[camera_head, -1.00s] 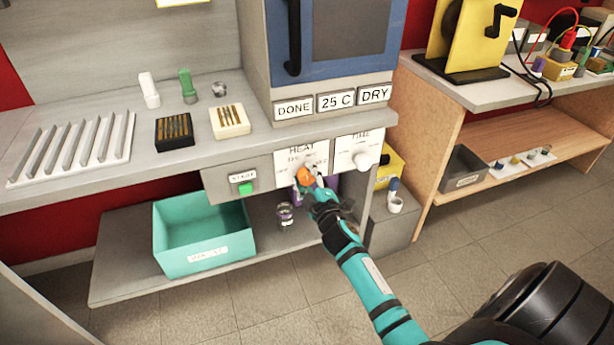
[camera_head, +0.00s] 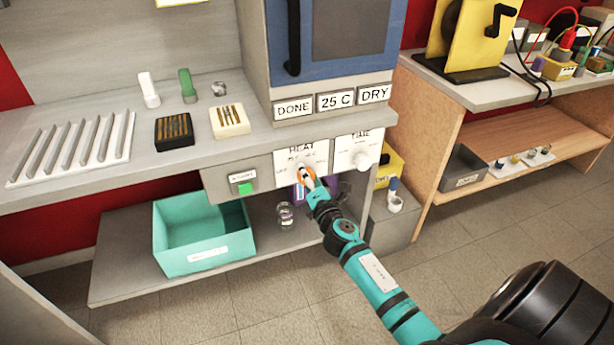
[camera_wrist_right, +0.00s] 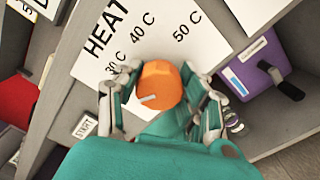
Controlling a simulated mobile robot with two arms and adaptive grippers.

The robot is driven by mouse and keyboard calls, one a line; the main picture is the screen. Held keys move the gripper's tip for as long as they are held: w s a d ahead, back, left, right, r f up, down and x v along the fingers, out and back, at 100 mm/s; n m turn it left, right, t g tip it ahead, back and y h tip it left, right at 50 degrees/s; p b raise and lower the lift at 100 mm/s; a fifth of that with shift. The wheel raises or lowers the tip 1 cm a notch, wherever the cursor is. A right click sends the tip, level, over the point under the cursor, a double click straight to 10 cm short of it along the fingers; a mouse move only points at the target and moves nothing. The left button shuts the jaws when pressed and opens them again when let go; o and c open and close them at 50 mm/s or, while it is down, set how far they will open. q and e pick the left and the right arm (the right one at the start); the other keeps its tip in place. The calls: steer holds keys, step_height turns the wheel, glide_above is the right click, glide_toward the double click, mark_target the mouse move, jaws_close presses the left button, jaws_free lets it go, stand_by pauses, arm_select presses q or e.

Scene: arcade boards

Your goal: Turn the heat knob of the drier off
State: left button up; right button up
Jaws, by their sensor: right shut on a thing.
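The orange heat knob (camera_head: 306,173) sits on the white HEAT panel (camera_head: 294,157) of the drier, below its display labels. It shows large in the right wrist view (camera_wrist_right: 160,82), with a white pointer mark toward the lower left. The 30 C, 40 C and 50 C labels are readable above it; the panel area below and left of the knob is partly hidden by my fingers. My right gripper (camera_head: 311,181) is shut on the knob, one finger on each side, as the right wrist view also shows (camera_wrist_right: 157,98). My left gripper is not in view.
The white TIME knob (camera_head: 362,161) is close on the right, and the green start button (camera_head: 245,188) is on the left. A teal bin (camera_head: 203,233) and a small jar (camera_head: 286,215) stand on the lower shelf. The drier's display reads DONE, 25 C, DRY.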

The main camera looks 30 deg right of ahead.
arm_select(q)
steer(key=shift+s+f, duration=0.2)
arm_select(e)
steer(key=shift+n, duration=1)
steer(key=o, duration=1.2)
steer(key=shift+c, duration=0.2)
steer(key=v, duration=1.2)
steer(key=shift+a, duration=0.1)
